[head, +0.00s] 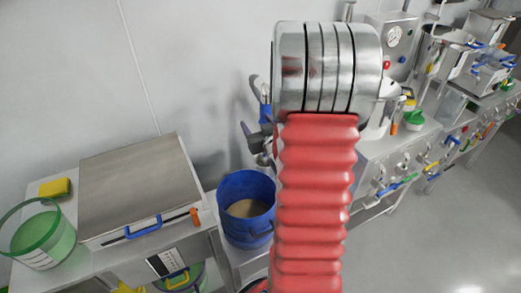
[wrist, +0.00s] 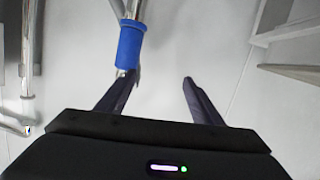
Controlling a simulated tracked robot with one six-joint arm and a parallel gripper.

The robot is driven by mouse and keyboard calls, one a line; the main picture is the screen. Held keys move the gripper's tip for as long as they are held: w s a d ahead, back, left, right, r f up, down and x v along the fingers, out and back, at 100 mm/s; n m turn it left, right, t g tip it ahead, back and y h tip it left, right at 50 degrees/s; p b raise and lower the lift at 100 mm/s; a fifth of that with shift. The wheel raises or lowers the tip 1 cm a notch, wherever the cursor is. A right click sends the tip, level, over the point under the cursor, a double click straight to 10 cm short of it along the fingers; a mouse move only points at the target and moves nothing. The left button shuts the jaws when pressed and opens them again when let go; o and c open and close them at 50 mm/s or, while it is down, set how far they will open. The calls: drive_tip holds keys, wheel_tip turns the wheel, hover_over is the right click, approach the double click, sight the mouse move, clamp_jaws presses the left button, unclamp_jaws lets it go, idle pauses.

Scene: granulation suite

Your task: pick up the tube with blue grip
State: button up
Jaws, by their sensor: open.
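The tube with the blue grip (wrist: 130,45) shows in the wrist view at the upper left, as a bright metal pipe with a blue sleeve around it. My gripper (wrist: 158,78) is open, with its two dark fingers apart and nothing between them. The blue sleeve is just beyond the left fingertip and left of the gap; I cannot tell whether they touch. In the head view, my arm hides most of this area, and only small blue and dark parts show left of it, too unclear to tell apart.
Equipment lines the wall at right; the floor at lower right is clear.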

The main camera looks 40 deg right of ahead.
drive_tip(key=m+t+h, duration=0.1)
drive_tip(key=t, duration=0.1)
approach(266, 110)
drive_tip(key=f, duration=0.2)
drive_tip(key=shift+s+d+f+m, duration=0.1)
drive_tip(key=shift+s+m, duration=0.2)
drive_tip(key=shift+s, duration=0.4)
drive_tip(key=x, duration=0.8)
drive_tip(key=shift+w+d, duration=0.2)
drive_tip(key=shift+w, duration=0.05)
drive_tip(key=shift+x, duration=2.6)
